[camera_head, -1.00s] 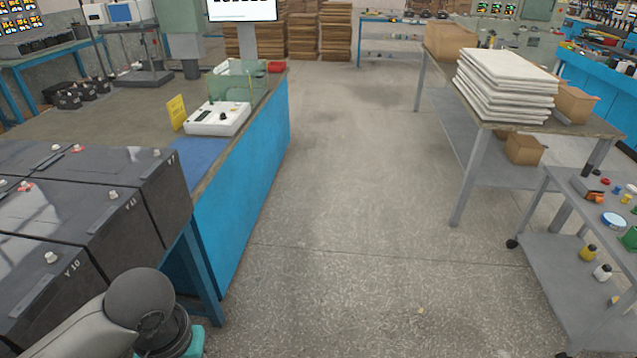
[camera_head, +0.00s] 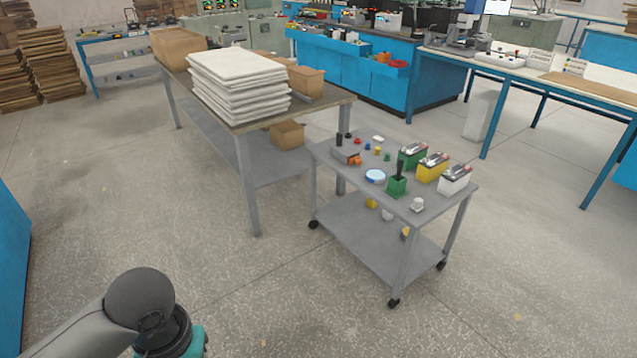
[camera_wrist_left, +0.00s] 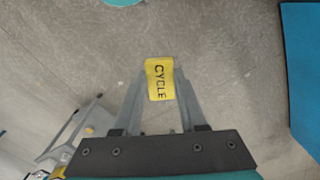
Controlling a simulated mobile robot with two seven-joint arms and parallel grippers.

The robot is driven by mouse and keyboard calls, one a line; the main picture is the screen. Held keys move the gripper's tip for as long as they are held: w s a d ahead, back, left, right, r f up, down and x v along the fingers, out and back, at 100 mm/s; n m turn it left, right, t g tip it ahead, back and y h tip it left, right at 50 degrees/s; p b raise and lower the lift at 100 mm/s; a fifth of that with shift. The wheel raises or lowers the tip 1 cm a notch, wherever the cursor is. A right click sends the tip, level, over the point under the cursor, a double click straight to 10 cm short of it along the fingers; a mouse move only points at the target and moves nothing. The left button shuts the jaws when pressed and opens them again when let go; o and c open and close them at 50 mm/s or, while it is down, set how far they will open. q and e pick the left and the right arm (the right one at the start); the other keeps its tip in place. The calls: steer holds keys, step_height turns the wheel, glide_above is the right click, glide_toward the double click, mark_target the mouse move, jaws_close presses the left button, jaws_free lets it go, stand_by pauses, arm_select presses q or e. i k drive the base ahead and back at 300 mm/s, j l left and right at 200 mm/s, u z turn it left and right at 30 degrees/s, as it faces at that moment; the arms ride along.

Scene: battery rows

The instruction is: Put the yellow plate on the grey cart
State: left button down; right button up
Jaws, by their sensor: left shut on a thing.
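The yellow plate (camera_wrist_left: 159,80), marked "CYCLE", is between the fingertips of my left gripper (camera_wrist_left: 160,94) in the left wrist view. The gripper is shut on it and holds it above the floor. In the head view only my left arm shows at the lower left; the gripper and plate are below the frame. The grey cart (camera_head: 337,222) stands right of centre, ahead of me, apart from my arm. Its top holds green, yellow and white batteries, a blue-and-white roll and several small parts. My right gripper is not in view.
A grey table (camera_head: 247,187) with a stack of white sheets (camera_head: 238,85) and cardboard boxes stands behind and left of the cart. A blue bench edge (camera_head: 14,265) is at the far left. The floor between me and the cart is clear.

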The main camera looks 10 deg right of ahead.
mark_target(381, 166)
steer(key=i+z, duration=0.4)
steer(key=i, duration=0.15)
steer(key=i+j+z, duration=0.1)
steer(key=i+z, duration=0.35)
steer(key=i+j+z, duration=0.4)
steer(key=i, duration=0.15)
steer(key=i+j+z, duration=1.05)
steer(key=j+z, duration=0.2)
steer(key=j, duration=0.4)
